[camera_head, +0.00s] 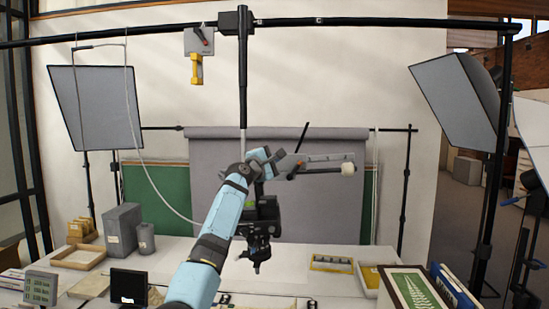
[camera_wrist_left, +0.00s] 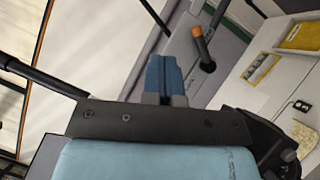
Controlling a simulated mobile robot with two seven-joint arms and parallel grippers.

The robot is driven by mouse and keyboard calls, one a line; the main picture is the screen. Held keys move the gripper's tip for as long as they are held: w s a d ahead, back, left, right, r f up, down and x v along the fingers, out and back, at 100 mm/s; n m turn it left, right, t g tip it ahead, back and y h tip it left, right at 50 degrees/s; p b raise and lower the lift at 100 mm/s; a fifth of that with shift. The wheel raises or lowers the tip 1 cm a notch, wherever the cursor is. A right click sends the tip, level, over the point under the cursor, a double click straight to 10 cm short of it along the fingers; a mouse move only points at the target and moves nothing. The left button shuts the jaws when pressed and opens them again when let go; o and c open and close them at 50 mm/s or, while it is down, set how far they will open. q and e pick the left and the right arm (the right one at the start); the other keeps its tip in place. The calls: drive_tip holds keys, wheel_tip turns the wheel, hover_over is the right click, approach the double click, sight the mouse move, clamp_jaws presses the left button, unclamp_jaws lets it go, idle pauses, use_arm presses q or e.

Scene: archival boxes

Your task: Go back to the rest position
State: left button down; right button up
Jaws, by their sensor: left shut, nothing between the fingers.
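My left gripper (camera_wrist_left: 164,65) shows in the left wrist view, with its two blue fingers pressed together and nothing between them. It is raised in the air, with the grey backdrop and the table beyond it. In the head view my light blue left arm reaches up from the bottom middle over the table, and its wrist is in front of the grey backdrop (camera_head: 216,178). I cannot make out the fingers there. The arm hides part of the dark camera gear behind it. My right gripper is in neither view.
The white table (camera_head: 308,285) carries a grey box (camera_head: 122,229), a wooden tray (camera_head: 78,257) and a small black-framed stand (camera_head: 128,287) at left. A yellow-edged tray (camera_head: 332,264) and a framed fern picture (camera_head: 416,291) are at right. Softbox lamps (camera_head: 95,107) (camera_head: 457,101) flank the table.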

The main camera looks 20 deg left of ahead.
use_arm(q)
drive_tip(key=s+d+f+m+g+y, duration=0.1)
drive_tip(key=s+f+m, duration=0.15)
drive_tip(key=f, duration=1.05)
drive_tip(key=s+d+f+m+g+y, duration=0.1)
drive_tip(key=s+f+m, duration=0.15)
drive_tip(key=f, duration=1.15)
drive_tip(key=s+d+f+m+g, duration=0.1)
drive_tip(key=s+d+f+m, duration=0.15)
drive_tip(key=s+f, duration=0.65)
drive_tip(key=s+d+f+m+g, duration=0.1)
drive_tip(key=s+f+m+g, duration=0.15)
drive_tip(key=s+f, duration=0.6)
drive_tip(key=s+d+f+m+g, duration=0.1)
drive_tip(key=s+d+f+m, duration=0.15)
drive_tip(key=s+f, duration=0.55)
drive_tip(key=s+d+f+m, duration=0.1)
drive_tip(key=s+f+m, duration=0.2)
drive_tip(key=s+f, duration=0.5)
drive_tip(key=s+d+f+m+g, duration=0.1)
drive_tip(key=s+d+m, duration=0.1)
drive_tip(key=s, duration=0.9)
drive_tip(key=s+d+f+m+g, duration=0.1)
drive_tip(key=s+d+m, duration=0.1)
drive_tip(key=s, duration=0.9)
drive_tip(key=shift+s+f+m+y, duration=0.15)
drive_tip(key=shift+m+y, duration=0.15)
drive_tip(key=shift+m, duration=0.45)
